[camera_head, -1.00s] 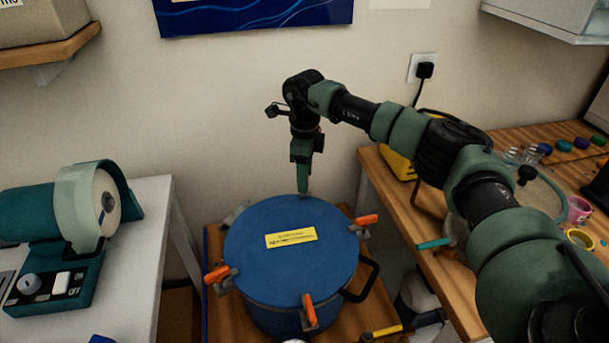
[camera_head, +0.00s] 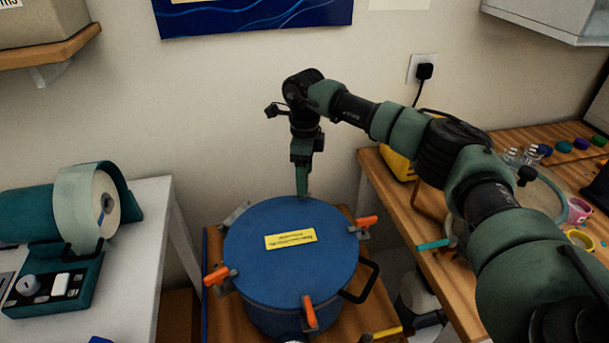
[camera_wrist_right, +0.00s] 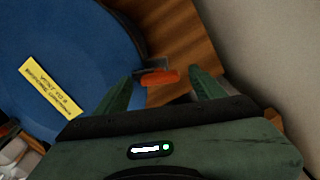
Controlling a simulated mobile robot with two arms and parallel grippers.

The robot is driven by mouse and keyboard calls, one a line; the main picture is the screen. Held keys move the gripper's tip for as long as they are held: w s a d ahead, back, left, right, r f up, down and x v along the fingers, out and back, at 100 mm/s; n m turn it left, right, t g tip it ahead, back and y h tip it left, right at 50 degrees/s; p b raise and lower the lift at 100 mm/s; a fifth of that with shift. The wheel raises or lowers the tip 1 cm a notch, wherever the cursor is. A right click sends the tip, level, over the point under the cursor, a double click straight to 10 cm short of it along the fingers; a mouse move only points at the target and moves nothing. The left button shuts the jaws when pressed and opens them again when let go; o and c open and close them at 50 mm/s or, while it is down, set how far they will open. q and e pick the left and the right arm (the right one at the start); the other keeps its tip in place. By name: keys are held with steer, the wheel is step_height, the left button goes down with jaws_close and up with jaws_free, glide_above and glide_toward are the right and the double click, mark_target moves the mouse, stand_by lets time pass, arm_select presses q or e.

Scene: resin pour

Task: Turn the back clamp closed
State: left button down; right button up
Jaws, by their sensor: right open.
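The blue-lidded pot (camera_head: 285,255) stands on a wooden surface, with a yellow label (camera_head: 290,239) on its lid. Orange-handled clamps show at its right (camera_head: 366,221), front (camera_head: 310,311) and left (camera_head: 217,276). My right gripper (camera_head: 303,192) points down at the lid's back edge. In the right wrist view the back clamp (camera_wrist_right: 160,77), with an orange handle and grey metal part, lies between the two spread fingertips at the lid's rim. The right gripper is open; I cannot tell whether it touches the clamp. In the head view the back clamp is hidden. My left gripper is not in view.
The wall is close behind the pot. A wooden bench (camera_head: 408,215) with jars and tape rolls stands at the right. A white table (camera_head: 140,215) with a teal machine (camera_head: 60,225) stands at the left. A black pot handle (camera_head: 368,283) juts out at the right.

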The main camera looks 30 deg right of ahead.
step_height(320, 180, up, 8)
steer(key=shift+f+b, duration=0.2)
steer(key=shift+b, duration=0.4)
